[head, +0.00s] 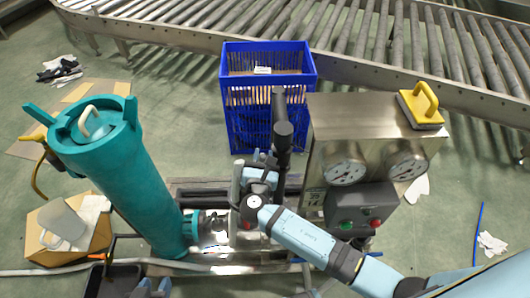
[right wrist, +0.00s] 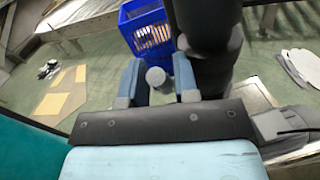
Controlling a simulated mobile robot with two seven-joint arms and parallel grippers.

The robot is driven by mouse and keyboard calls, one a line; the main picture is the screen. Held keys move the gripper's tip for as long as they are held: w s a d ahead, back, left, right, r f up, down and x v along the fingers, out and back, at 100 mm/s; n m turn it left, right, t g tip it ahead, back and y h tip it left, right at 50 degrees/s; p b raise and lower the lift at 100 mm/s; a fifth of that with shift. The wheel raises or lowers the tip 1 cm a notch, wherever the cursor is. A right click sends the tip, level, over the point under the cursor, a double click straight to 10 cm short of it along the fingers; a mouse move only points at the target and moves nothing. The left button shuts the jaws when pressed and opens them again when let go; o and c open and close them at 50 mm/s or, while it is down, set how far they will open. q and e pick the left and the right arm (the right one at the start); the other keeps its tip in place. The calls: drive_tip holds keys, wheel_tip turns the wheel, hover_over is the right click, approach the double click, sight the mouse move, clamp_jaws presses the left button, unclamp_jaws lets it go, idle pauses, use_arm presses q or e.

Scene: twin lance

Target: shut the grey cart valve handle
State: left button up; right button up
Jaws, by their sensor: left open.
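The steel cart carries a piping section (head: 215,228) next to the teal cylinder. A light grey upright bar (head: 237,182), which looks like the valve handle, stands at the piping, partly hidden by my right gripper. My right gripper (head: 262,160) reaches down over the cart from the lower right, just left of a dark upright post. In the right wrist view its two blue-grey fingers stand apart, with a round grey knob (right wrist: 155,76) between them; I cannot tell whether they touch it. My left gripper (head: 154,287) is low at the bottom edge, open and empty, only partly in view.
The dark post (head: 283,135) stands close to my right gripper. A teal cylinder (head: 125,180) rises on the left. A gauge panel (head: 325,125) with a yellow-handled block (head: 423,105) is on the right. A blue crate (head: 235,100) and roller conveyor (head: 190,42) lie behind.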

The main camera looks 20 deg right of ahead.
clamp_jaws()
